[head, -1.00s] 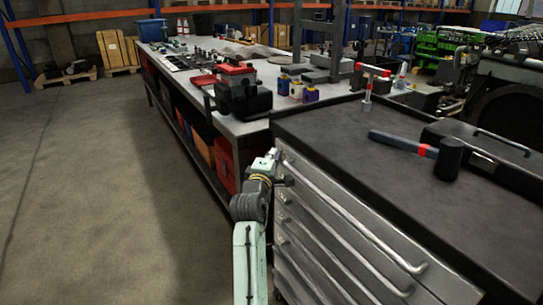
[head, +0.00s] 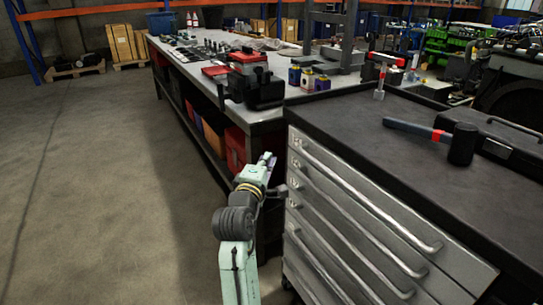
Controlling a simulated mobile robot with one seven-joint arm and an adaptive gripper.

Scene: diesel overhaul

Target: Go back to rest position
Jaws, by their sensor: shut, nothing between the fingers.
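My arm rises from the bottom of the head view, and my gripper (head: 268,160) is at its end, small and seen from behind. It is shut, and I see nothing held in it. It is in front of the near end of the long workbench (head: 262,117), just left of the grey drawer cabinet (head: 345,215). I cannot tell whether it touches either one.
A mallet (head: 435,139) and a black case (head: 505,140) lie on the cabinet's black top. A black vise (head: 262,92) sits on the workbench's near corner. Red bins (head: 235,148) stand under the bench. The concrete floor (head: 100,190) at left is clear.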

